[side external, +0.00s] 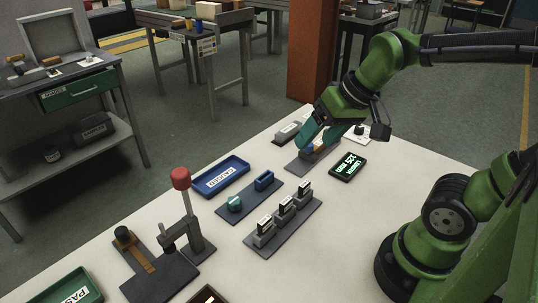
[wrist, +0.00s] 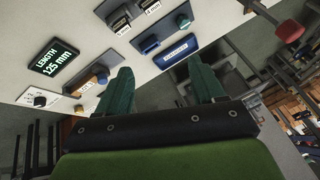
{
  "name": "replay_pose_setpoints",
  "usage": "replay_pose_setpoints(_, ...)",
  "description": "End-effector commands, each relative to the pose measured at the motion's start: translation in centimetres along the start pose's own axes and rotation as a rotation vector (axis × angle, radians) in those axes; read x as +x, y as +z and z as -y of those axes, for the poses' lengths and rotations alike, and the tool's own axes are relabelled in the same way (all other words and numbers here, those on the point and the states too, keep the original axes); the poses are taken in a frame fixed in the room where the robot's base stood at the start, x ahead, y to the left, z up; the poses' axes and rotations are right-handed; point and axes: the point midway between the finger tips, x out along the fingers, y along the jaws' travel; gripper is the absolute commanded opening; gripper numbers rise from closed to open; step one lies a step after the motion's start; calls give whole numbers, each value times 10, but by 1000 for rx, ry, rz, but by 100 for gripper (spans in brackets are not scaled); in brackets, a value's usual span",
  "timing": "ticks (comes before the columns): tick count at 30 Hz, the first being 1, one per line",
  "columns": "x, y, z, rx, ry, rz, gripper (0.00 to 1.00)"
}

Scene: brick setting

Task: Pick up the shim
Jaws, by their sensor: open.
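No part is marked as a shim, so I cannot tell which it is. Several grey upright pieces with black-and-white tops (side external: 284,207) stand in a row on a dark plate in the side view; some show at the top of the wrist view (wrist: 121,23). A small orange-tan piece (wrist: 82,87) lies beside a blue piece (wrist: 102,78) near the left finger in the wrist view. My gripper (side external: 316,138) is over the far plate in the side view, its teal fingers partly covering what lies there. In the wrist view my gripper (wrist: 160,66) is open, with nothing between its fingers.
A black length display (side external: 348,167) reading 125 mm lies right of the far plate (side external: 300,165). A blue tray (side external: 220,178), a plate with a teal knob (side external: 234,203) and blue block (side external: 264,180), a red-knobbed stand (side external: 181,178) and a green tray (side external: 72,291) occupy the table.

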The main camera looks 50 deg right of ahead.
Motion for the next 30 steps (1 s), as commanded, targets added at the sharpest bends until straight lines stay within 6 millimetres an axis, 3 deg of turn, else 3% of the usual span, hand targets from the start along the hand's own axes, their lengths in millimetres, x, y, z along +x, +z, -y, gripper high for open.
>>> replay_pose_setpoints(7,34,-36,-20,-164,165,283,68)
replay_pose_setpoints(13,34,-54,-29,-304,225,426,68)
replay_pose_setpoints(17,37,-47,-33,-339,223,454,68)
replay_pose_setpoints(30,115,-12,-57,-337,221,455,68)
